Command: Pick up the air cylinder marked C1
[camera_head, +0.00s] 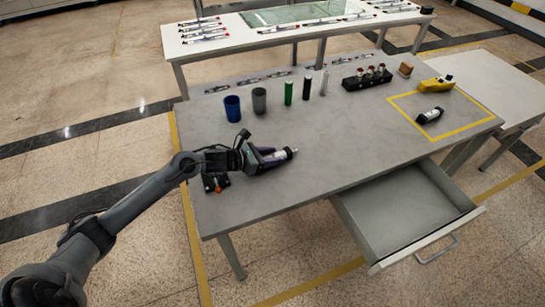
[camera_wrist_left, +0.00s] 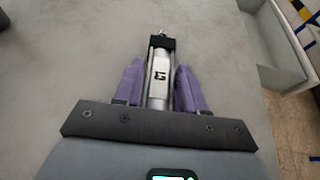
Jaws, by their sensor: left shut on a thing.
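My left gripper (camera_head: 278,156) is over the left part of the grey table (camera_head: 330,150). It is shut on a silver air cylinder with a black end block, whose rod end (camera_head: 291,152) sticks out to the right. In the left wrist view the cylinder (camera_wrist_left: 159,72) lies lengthwise between the two purple fingers (camera_wrist_left: 157,88). Its white label has a dark mark that I cannot read surely. I cannot tell whether the cylinder touches the table. A second, black cylinder with a white label (camera_head: 430,116) lies inside the yellow taped square. My right gripper is not in view.
A blue cup (camera_head: 232,108), a grey cup (camera_head: 259,100), a green cylinder (camera_head: 288,93) and a black rack (camera_head: 367,78) line the back. A yellow object (camera_head: 437,84) is at the right. A drawer (camera_head: 405,215) stands open at the front. The table's middle is clear.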

